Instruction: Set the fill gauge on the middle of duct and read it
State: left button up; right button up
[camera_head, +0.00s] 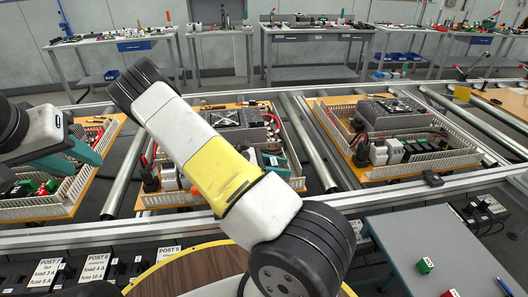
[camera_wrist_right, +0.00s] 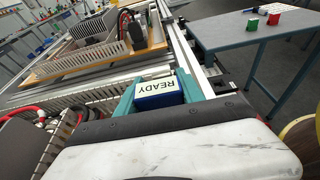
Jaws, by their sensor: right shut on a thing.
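My right gripper (camera_wrist_right: 160,95) is shut on a blue block with a white face reading READY (camera_wrist_right: 155,87), which looks like the fill gauge; the word appears upside down. In the head view the teal fingers of my right gripper (camera_head: 277,161) show beside my arm, over the near right part of the middle panel (camera_head: 160,200). A white slotted duct (camera_wrist_right: 100,97) runs beside the gripper in the right wrist view; I cannot tell whether the gauge touches it. My left gripper (camera_head: 87,150) hangs over the left panel, its opening unclear. My right arm hides much of the middle panel.
The right panel (camera_head: 345,168) carries its own slotted duct (camera_head: 430,162) and parts. Metal rails and rollers (camera_head: 310,140) run between panels.

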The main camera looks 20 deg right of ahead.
jog(key=shift+f, duration=0.35)
jog(key=o, duration=1.5)
jog(key=shift+o, duration=0.2)
jog(key=v, duration=0.7)
jog(key=shift+a, duration=0.35)
jog(key=shift+w+a, duration=0.1)
